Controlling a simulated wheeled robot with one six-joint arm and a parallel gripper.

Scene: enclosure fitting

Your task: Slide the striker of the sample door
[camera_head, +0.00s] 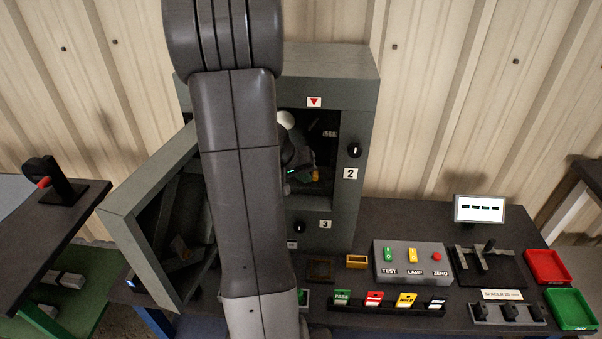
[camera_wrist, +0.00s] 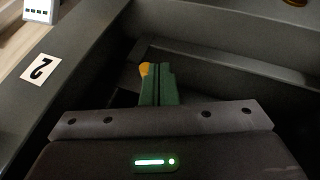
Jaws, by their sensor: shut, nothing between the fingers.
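The grey cabinet (camera_head: 340,95) stands at the back of the bench, with a large door (camera_head: 150,205) swung open to the left. My arm reaches into the cabinet's dark upper opening beside the label 2. My gripper (camera_head: 307,177) is inside that opening; in the wrist view its green fingers (camera_wrist: 158,84) are shut together and empty. A small orange-yellow piece (camera_head: 316,175) is right at the fingertips; in the wrist view this piece (camera_wrist: 145,69) shows on their left side, partly hidden. I cannot tell whether it touches them, or whether it is the striker.
The opening's walls and a ledge (camera_wrist: 215,75) lie close around my gripper. Black knobs (camera_head: 354,150) are on the cabinet front. A button box (camera_head: 412,262), several coloured tags, a lever fixture, a small display (camera_head: 479,209) and red and green trays (camera_head: 547,266) are on the bench at right.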

